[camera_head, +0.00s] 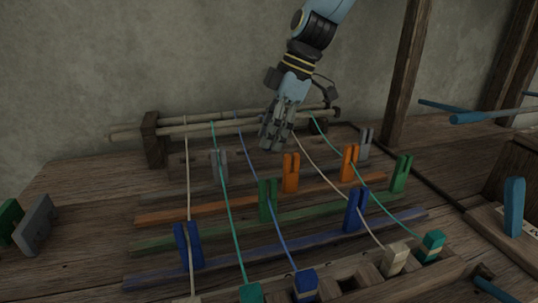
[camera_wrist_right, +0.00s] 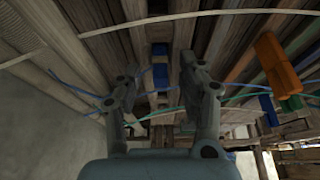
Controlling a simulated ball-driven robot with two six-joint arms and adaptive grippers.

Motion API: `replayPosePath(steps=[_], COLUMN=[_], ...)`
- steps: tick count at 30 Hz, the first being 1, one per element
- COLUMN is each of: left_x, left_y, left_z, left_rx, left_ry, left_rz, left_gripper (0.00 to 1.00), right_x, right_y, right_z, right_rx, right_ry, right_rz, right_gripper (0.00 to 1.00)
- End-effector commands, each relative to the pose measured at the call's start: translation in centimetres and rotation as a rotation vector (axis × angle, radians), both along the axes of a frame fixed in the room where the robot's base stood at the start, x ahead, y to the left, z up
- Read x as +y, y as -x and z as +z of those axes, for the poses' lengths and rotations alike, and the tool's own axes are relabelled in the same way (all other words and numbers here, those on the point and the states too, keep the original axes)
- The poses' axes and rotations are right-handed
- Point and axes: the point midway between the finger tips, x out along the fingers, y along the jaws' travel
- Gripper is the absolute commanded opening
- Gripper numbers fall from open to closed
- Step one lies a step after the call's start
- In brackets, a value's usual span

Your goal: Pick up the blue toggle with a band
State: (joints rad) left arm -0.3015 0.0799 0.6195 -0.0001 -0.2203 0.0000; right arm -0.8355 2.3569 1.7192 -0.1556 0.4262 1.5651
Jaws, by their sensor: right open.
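The blue toggle with a pale band (camera_head: 305,284) stands in the wooden toggle rail at the front of the loom, at the bottom of the head view. In the right wrist view a blue block with a pale band (camera_wrist_right: 160,68) shows between my fingers, some way off. My right gripper (camera_head: 277,134) hangs at the back of the loom near the rear bars, well behind the toggle. Its two fingers (camera_wrist_right: 160,88) are apart with nothing between them. My left gripper is not in view.
Threads run from the rear bars (camera_head: 225,127) to the front toggles. Upright blue (camera_head: 188,246), green (camera_head: 267,201) and orange (camera_head: 290,173) clips stand on coloured strips between. A cream toggle (camera_head: 395,258) and a teal toggle (camera_head: 433,246) stand right of the blue one.

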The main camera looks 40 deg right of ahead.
Motion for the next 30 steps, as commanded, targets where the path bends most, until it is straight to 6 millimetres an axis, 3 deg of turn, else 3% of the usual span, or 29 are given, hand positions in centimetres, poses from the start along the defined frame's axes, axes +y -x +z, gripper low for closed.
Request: replayPosePath(steps=[8, 17, 30], left_x=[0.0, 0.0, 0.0], left_y=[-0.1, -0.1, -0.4], left_z=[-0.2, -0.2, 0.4], left_rx=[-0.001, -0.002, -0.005], left_ry=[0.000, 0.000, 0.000], left_rz=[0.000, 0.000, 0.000], left_gripper=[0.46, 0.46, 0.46], right_x=[0.1, 0.1, 0.1], right_y=[-0.1, -0.1, -0.1], right_z=[-0.2, -0.2, 0.8], right_rx=[-0.001, -0.001, -0.003], right_ry=[0.000, 0.000, 0.000], right_rz=[0.000, 0.000, -0.001], right_gripper=[0.40, 0.01, 0.01])
